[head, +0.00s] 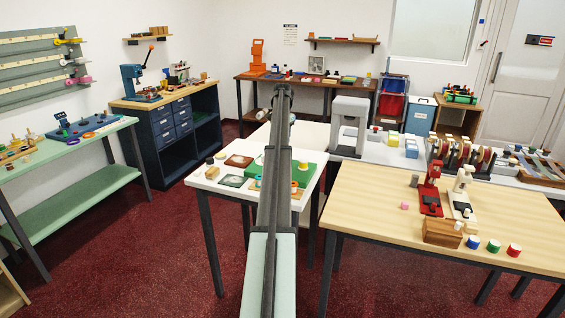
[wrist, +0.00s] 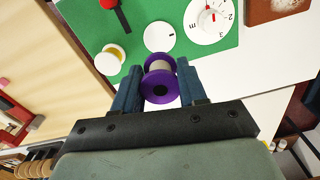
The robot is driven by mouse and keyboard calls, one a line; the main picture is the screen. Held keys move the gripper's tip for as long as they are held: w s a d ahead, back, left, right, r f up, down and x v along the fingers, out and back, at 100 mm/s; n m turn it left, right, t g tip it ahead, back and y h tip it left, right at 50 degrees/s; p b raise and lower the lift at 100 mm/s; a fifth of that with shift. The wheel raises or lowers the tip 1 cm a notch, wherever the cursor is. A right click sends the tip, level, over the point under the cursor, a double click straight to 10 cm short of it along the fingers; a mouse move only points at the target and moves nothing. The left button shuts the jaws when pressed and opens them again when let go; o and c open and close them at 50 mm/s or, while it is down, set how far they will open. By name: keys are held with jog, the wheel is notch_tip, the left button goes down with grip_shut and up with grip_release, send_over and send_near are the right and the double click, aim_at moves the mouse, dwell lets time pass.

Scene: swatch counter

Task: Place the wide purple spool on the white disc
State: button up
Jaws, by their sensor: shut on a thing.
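The wide purple spool (wrist: 157,87), with purple flanges and a pale wound middle, sits between the two blue fingers of my gripper (wrist: 160,80) in the wrist view. The gripper is shut on it. A plain white disc (wrist: 159,37) with a small dark mark lies on the green mat (wrist: 140,14), just beyond the spool in the picture. The disc is bare, and the spool is apart from it in the picture; its height above the mat is hard to tell. In the head view my own arm hides the gripper, and I cannot make out the spool or disc.
A yellow-and-white spool (wrist: 113,52) stands left of the disc. A red-knobbed handle (wrist: 110,4) is at the upper left. The white table (head: 212,181) also holds brown squares (head: 238,160).

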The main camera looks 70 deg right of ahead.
notch_tip(320, 180, down, 10)
jog(key=shift+a+r, duration=0.1)
jog(key=shift+r, duration=0.05)
dwell(0.4)
jog(key=o, duration=1)
notch_tip(320, 180, up, 12)
dwell(0.4)
